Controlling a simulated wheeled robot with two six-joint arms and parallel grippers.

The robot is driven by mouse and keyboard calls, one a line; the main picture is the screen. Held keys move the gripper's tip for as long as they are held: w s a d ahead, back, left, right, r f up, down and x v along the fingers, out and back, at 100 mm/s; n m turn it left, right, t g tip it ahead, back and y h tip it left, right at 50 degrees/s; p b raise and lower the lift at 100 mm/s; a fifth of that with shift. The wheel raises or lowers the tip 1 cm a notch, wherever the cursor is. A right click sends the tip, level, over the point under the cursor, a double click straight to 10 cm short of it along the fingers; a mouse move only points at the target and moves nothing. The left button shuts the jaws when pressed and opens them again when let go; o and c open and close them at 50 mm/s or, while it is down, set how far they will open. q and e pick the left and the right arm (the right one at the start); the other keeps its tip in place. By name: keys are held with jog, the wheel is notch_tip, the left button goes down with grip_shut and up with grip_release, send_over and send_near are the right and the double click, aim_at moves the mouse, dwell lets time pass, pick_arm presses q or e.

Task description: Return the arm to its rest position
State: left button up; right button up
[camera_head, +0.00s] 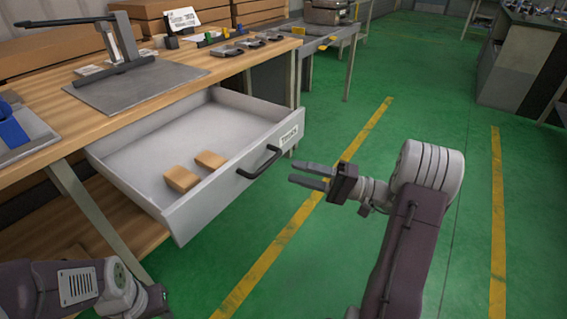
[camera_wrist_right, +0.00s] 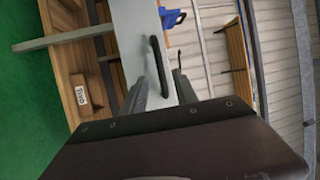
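My right arm (camera_head: 410,235) reaches in from the lower right of the head view. Its gripper (camera_head: 300,174) is over the green floor, to the right of the drawer handle (camera_head: 260,162) and apart from it in the picture. The two fingers are spread with nothing between them. In the right wrist view the fingers (camera_wrist_right: 160,92) are also apart, with the drawer handle (camera_wrist_right: 157,62) showing beyond them. My left arm (camera_head: 65,286) is low at the left edge of the head view. A dark part at its end may be its gripper (camera_head: 157,300); its fingers cannot be made out.
A grey drawer (camera_head: 150,155) stands pulled out below the wooden workbench (camera_head: 60,75), with two small brown blocks (camera_head: 181,179) (camera_head: 210,160) inside. A grey plate (camera_head: 135,85) lies on the bench. Green floor (camera_head: 440,110) with yellow lines is clear to the right.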

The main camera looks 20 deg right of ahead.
jog(key=shift+s+d, duration=0.1)
jog(key=shift+d, duration=0.1)
jog(key=shift+f, duration=0.1)
